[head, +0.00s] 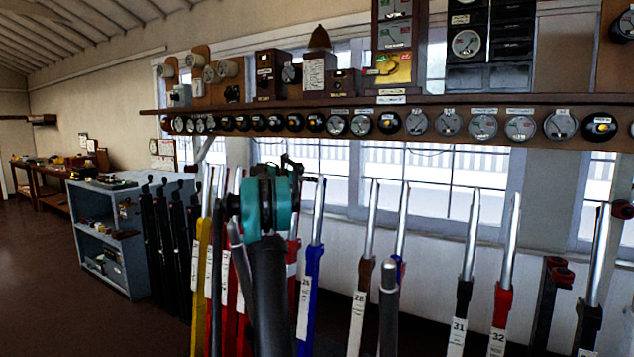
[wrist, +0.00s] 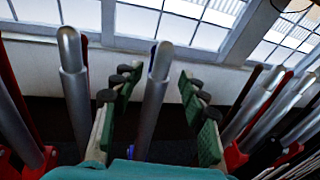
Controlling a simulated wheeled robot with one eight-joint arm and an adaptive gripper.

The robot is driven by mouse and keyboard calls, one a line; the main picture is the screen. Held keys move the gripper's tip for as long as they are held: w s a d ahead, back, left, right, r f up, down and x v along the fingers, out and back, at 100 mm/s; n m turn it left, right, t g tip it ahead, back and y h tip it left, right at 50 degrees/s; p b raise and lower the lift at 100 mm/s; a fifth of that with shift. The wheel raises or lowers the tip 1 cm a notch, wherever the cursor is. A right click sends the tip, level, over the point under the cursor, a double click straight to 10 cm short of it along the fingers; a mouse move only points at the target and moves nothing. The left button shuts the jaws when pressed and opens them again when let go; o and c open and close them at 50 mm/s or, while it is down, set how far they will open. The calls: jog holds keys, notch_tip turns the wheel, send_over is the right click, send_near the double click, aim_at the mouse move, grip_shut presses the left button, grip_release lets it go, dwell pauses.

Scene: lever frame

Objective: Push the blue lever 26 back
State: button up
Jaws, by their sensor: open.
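In the head view a blue lever (head: 312,270) with a bright metal handle stands in the row, just right of my gripper. Its white plate seems to read 26, though the digits are small. My gripper (head: 290,170) is raised among the lever tops, its teal body hiding most of the fingers. In the wrist view my gripper (wrist: 158,82) is open, with green and black fingers on either side of a grey lever handle (wrist: 150,115). A sliver of blue shows by that handle's top. No number is visible there, and I cannot tell whether the fingers touch it.
A grey handle (head: 388,300) leans toward me at right. Brown lever 28 (head: 358,310), lever 31 (head: 460,310) and red lever 32 (head: 502,310) stand nearby. Another grey handle (wrist: 72,70) is close left of my fingers. Windows and an instrument shelf (head: 440,100) lie behind.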

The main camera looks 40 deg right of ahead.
jog(key=v, duration=0.2)
jog(key=shift+a+r, duration=0.1)
jog(key=shift+a, duration=0.15)
dwell(0.7)
